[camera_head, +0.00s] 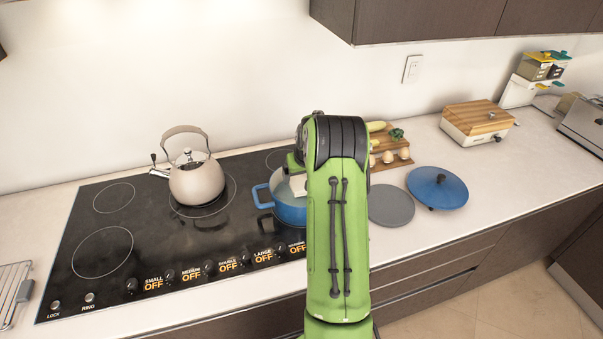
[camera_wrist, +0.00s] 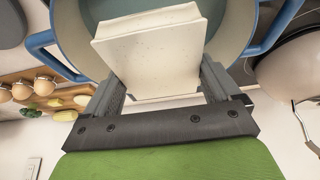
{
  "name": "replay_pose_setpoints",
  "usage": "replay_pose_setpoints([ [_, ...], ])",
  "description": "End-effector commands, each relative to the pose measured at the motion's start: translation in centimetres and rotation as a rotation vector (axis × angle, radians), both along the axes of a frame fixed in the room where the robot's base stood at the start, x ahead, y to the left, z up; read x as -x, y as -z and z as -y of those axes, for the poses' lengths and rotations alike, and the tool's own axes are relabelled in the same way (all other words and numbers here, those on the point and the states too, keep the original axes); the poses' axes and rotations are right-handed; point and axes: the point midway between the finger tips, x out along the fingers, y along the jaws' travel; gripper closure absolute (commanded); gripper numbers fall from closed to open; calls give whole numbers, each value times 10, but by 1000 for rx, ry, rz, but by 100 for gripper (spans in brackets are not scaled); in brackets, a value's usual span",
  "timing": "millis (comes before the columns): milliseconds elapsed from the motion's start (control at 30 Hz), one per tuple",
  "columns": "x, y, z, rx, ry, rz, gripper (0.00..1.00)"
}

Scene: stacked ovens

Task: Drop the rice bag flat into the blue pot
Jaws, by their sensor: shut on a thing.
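The blue pot (camera_head: 288,209) stands on the right part of the black cooktop, partly hidden behind my arm. In the wrist view the blue pot (camera_wrist: 69,27) shows its pale inside and two blue handles. My gripper (camera_wrist: 160,90) is shut on the white rice bag (camera_wrist: 155,50), with a finger on each side of it. The bag is over the pot's opening; whether it touches the pot's inside I cannot tell. In the head view only a small pale part of the rice bag (camera_head: 298,185) shows beside my arm.
A kettle (camera_head: 197,182) stands on the cooktop (camera_head: 140,240) left of the pot. Right of my arm lie a grey disc (camera_head: 391,206) and a blue lid (camera_head: 437,188). Behind them is a wooden board (camera_head: 388,160) with eggs and vegetables. A cupboard (camera_head: 430,18) hangs above.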

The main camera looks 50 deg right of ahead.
Motion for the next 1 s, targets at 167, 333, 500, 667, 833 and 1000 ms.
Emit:
replay_pose_setpoints([
  [167, 0, 26, 0, 0, 0, 0, 44],
  [333, 0, 45, 0, 0, 0, 1, 44],
  [500, 0, 60, 0, 1, 0, 2, 44],
  [667, 0, 61, 0, 1, 0, 2, 44],
  [833, 0, 60, 0, 1, -1, 2, 5],
  [1000, 0, 60, 0, 0, 0, 1, 0],
])
